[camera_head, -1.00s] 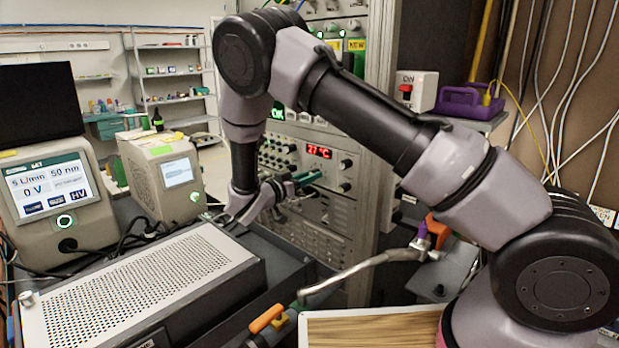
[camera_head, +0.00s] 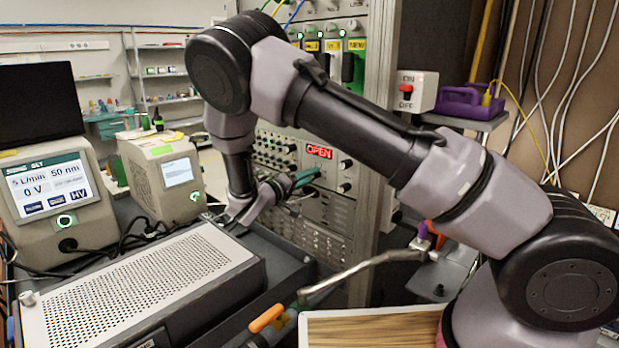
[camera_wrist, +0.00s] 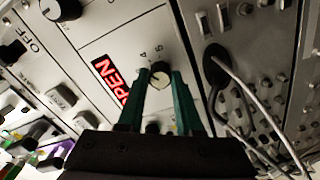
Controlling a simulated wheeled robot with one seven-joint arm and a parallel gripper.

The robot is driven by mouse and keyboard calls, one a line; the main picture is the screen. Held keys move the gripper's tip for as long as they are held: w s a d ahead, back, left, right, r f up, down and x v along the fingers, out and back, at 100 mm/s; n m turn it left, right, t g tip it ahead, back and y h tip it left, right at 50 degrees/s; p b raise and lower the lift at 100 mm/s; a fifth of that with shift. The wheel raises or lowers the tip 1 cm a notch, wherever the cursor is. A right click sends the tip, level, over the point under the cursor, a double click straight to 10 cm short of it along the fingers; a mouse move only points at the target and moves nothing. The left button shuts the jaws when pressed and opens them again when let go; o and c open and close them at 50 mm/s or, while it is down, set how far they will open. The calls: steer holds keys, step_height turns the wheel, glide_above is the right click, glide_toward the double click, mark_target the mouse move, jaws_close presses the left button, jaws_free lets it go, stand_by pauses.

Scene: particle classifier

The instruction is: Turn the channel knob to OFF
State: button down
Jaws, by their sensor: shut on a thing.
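In the head view my gripper (camera_head: 312,175) reaches the panel below the display, and the held knob cannot be made out there. No OFF mark shows clearly beside the held knob.
A black knob (camera_wrist: 12,54) with an OFF label stands at the wrist view's left edge. In the head view, a perforated box (camera_head: 140,290) lies front left, and an ON/OFF switch box (camera_head: 410,91) stands right of the rack.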

steer(key=shift+s+f+n, duration=0.1)
steer(key=shift+n, duration=16.8)
steer(key=c, duration=0.6)
jaws_free()
